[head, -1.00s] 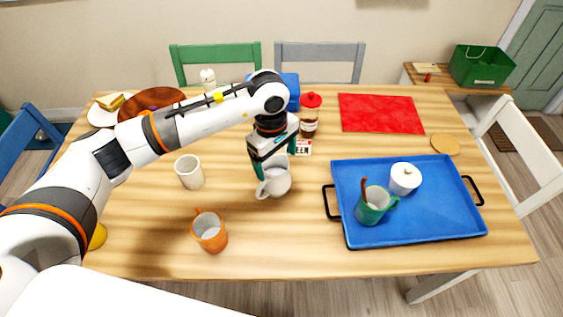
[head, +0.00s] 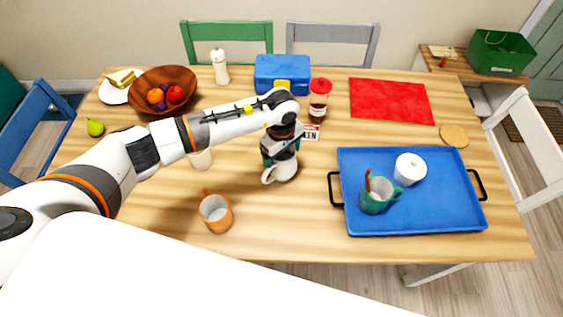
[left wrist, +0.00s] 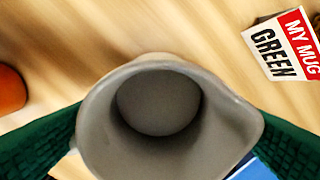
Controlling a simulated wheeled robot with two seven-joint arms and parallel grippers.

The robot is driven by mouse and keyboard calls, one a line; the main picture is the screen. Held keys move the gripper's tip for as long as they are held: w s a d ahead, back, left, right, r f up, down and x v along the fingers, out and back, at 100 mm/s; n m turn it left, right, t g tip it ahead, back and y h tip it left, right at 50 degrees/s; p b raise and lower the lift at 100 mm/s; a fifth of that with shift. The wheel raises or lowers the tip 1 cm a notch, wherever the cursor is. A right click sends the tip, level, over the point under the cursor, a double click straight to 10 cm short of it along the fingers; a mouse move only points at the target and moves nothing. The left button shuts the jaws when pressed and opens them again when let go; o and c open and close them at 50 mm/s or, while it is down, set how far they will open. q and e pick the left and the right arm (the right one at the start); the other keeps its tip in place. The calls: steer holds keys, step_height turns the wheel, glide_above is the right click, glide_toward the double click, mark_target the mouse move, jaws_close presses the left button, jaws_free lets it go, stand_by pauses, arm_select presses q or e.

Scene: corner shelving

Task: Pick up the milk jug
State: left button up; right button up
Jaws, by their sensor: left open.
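The white milk jug (head: 284,171) stands on the wooden table, left of the blue tray, with its handle toward the lower left. My left gripper (head: 280,158) is over the jug from above and hides its upper part in the head view. In the left wrist view, the jug (left wrist: 230,125) fills the lower middle, with its open mouth and spout facing the camera. The green fingers of my left gripper (left wrist: 170,135) are spread on either side of the rim. My right gripper is not in view.
The blue tray (head: 440,215) holds a green mug (head: 376,198) and a lidded white pot (head: 410,168). A sign (head: 311,132) and jar (head: 318,105) stand behind the jug.

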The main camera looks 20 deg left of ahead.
arm_select(q)
steer(key=shift+f, duration=0.9)
steer(key=c, duration=1)
steer(key=shift+w, duration=0.1)
steer(key=shift+c, duration=0.2)
steer(key=shift+r, duration=0.2)
